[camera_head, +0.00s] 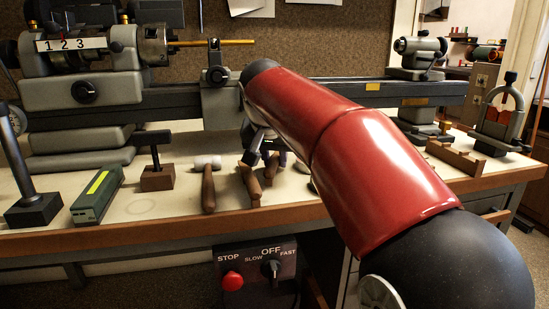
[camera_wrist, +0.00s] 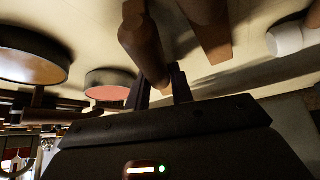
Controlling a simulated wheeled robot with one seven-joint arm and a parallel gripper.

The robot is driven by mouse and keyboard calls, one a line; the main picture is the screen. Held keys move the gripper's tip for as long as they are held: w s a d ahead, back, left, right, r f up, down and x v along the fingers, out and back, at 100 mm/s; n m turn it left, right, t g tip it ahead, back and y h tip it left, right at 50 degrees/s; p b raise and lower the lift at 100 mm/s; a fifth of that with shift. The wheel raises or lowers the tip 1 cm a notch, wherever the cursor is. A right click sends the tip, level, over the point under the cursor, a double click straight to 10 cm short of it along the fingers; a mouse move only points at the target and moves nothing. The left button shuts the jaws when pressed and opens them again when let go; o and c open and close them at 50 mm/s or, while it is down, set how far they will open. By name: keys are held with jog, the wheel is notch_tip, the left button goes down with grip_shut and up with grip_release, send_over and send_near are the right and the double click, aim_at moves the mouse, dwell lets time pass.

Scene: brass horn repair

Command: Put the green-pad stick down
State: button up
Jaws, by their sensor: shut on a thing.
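My gripper (camera_wrist: 168,88) is shut on a brown wooden handle (camera_wrist: 143,45), which I take to be the green-pad stick. Its pad is hidden, so no green shows on it. In the head view my gripper (camera_head: 262,152) is low over the bench top, partly behind my red arm. Close beside the held handle is another wooden handle (camera_wrist: 206,32), seen in the head view (camera_head: 250,185) lying on the bench. I cannot tell whether the held stick touches the bench.
A white-headed mallet (camera_head: 208,188) lies to the left. A wooden block with a dark post (camera_head: 157,178) and a green box (camera_head: 97,195) stand further left. Round pads, one pinkish (camera_wrist: 110,80), show in the wrist view. The lathe (camera_head: 170,103) runs behind.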

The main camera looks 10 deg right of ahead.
jog(key=shift+f, duration=0.15)
jog(key=o, duration=0.9)
jog(key=shift+r, duration=0.3)
jog(key=p+v, duration=0.1)
jog(key=v, duration=1)
jog(key=shift+s+a+r+p, duration=0.15)
jog(key=shift+s+r+p, duration=0.05)
jog(key=shift+r+p, duration=0.15)
jog(key=shift+s, duration=0.1)
